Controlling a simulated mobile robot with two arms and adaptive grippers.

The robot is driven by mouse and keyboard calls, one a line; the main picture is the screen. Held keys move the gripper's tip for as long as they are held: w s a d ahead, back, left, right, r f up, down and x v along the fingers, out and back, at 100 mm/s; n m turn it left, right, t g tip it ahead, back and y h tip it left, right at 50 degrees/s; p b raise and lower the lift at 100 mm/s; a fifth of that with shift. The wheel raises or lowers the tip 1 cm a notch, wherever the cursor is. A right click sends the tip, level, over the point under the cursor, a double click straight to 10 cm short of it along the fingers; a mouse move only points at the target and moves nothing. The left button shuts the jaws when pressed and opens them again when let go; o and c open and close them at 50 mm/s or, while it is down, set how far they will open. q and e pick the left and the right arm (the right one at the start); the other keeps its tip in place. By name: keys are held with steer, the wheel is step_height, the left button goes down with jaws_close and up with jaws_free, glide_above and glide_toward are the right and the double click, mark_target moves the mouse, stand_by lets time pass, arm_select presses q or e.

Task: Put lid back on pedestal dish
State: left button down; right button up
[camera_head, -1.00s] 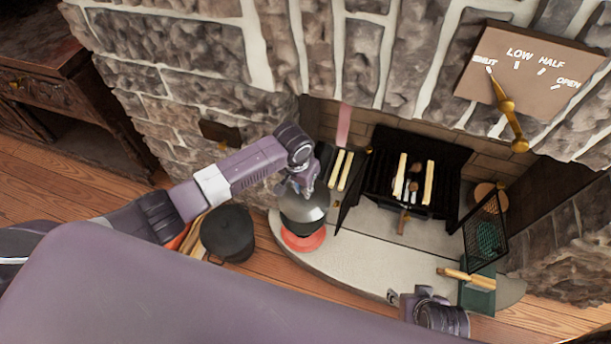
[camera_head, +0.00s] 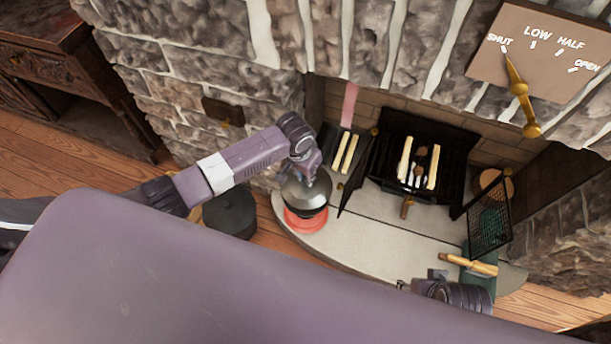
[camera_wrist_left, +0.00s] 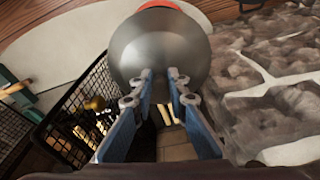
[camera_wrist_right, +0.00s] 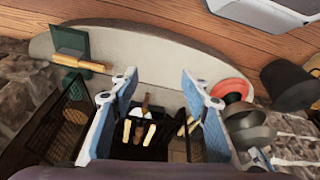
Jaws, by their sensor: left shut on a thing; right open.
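My left gripper (camera_head: 308,172) is shut on the top of a grey domed lid (camera_head: 303,194). In the left wrist view the fingers (camera_wrist_left: 160,85) meet at its top, and the smooth grey dome (camera_wrist_left: 160,48) fills the upper middle. Below the lid is a reddish-orange round piece (camera_head: 305,220) on the hearth. Whether lid and dish touch, I cannot tell. My right gripper (camera_wrist_right: 157,82) is open and empty, above the front of the hearth.
A black pot (camera_head: 230,214) stands left of the pale curved hearth (camera_head: 370,240). A fire grate (camera_head: 415,175) with light sticks is behind. A black mesh screen (camera_head: 489,220) and a green stand (camera_head: 480,275) with a wooden-handled tool (camera_head: 470,264) are at right.

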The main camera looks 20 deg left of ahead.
mark_target(304, 183)
arm_select(q)
steer(key=shift+f+b, duration=0.65)
steer(key=shift+b, duration=0.05)
steer(key=shift+f+b, duration=0.75)
steer(key=shift+b, duration=0.2)
steer(key=shift+f, duration=0.25)
steer(key=shift+f+b, duration=0.45)
steer(key=shift+f, duration=0.35)
arm_select(e)
step_height(304, 183, up, 6)
steer(key=t, duration=0.1)
steer(key=shift+s, duration=0.15)
steer(key=shift+r, duration=0.1)
arm_select(q)
steer(key=shift+s+p, duration=0.1)
steer(key=shift+p, duration=0.45)
arm_select(e)
steer(key=shift+s+d+r, duration=0.15)
steer(key=shift+s+r, duration=0.2)
steer(key=shift+s, duration=0.25)
arm_select(q)
steer(key=shift+p, duration=0.5)
arm_select(e)
steer(key=shift+r, duration=0.5)
arm_select(q)
steer(key=shift+f, duration=0.1)
arm_select(e)
steer(key=shift+w+f, duration=0.1)
steer(key=shift+w, duration=0.05)
